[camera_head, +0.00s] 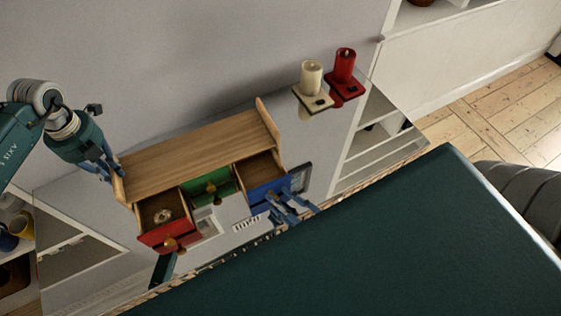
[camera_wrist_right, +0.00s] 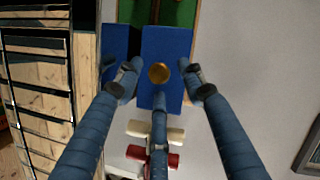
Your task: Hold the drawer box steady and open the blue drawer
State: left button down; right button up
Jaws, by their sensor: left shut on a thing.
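The wooden drawer box (camera_head: 200,155) stands on a grey surface, tilted in the head view. Its blue drawer (camera_head: 268,188) at the right end is pulled out, with its inside showing. My left gripper (camera_head: 117,170) is shut on the box's left side edge. My right gripper (camera_head: 282,208) is in front of the blue drawer. In the right wrist view its fingers (camera_wrist_right: 160,84) are spread around the gold knob (camera_wrist_right: 159,73) on the blue front (camera_wrist_right: 166,45), with gaps between fingertips and knob.
The red drawer (camera_head: 168,232) is also out, with a small round thing inside; the green drawer (camera_head: 208,186) is between them. White shelves (camera_head: 380,140) are at right.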

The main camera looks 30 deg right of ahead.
pick_arm(q)
jog(key=shift+a, duration=0.1)
pick_arm(e)
jog(key=v, duration=1.2)
pick_arm(q)
jog(key=c, duration=1.6)
grip_release()
